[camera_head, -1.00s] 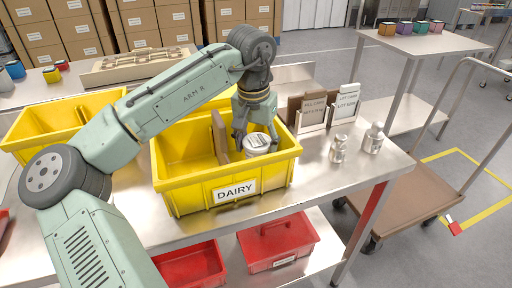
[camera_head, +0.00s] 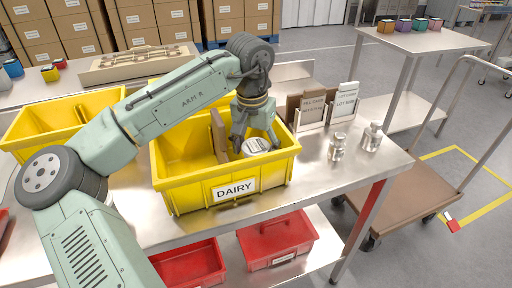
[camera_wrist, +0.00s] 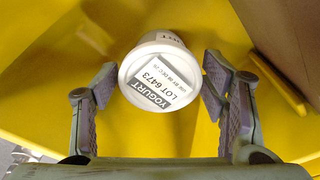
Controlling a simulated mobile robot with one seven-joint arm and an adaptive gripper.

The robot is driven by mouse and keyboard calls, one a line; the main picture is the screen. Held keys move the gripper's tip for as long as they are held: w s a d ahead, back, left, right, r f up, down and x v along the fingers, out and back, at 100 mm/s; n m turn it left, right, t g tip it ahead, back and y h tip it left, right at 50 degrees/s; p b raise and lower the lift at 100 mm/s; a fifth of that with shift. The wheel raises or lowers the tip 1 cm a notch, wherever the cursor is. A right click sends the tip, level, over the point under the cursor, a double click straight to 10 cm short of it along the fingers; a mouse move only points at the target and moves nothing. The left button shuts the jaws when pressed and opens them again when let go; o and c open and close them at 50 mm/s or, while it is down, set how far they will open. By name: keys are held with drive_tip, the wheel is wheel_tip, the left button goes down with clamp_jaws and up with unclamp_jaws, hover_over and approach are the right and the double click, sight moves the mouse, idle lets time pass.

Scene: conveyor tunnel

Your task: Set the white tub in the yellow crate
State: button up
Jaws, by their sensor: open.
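The white tub (camera_head: 256,146) is inside the yellow crate (camera_head: 170,192) labelled DAIRY, in the part right of the brown divider. In the wrist view its round lid (camera_wrist: 160,82) faces me, with a label reading YOGURT, LOT 6473. My gripper (camera_head: 256,146) is over the tub in the crate. In the wrist view my gripper (camera_wrist: 158,88) is open, with a finger on each side of the tub and gaps between the pads and the tub. The tub's base is hidden in the head view.
The brown divider (camera_head: 219,136) stands close to the left of my gripper. Another yellow crate (camera_head: 30,131) is at the left. Two small metallic bottles (camera_head: 372,137) and upright sign cards (camera_head: 313,108) are right of the crate. Red bins (camera_head: 280,245) sit on the shelf below.

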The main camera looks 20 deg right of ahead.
sight(254, 150)
wheel_tip(254, 150, up, 12)
drive_tip(key=s+a+b, duration=0.1)
drive_tip(key=shift+f, duration=0.15)
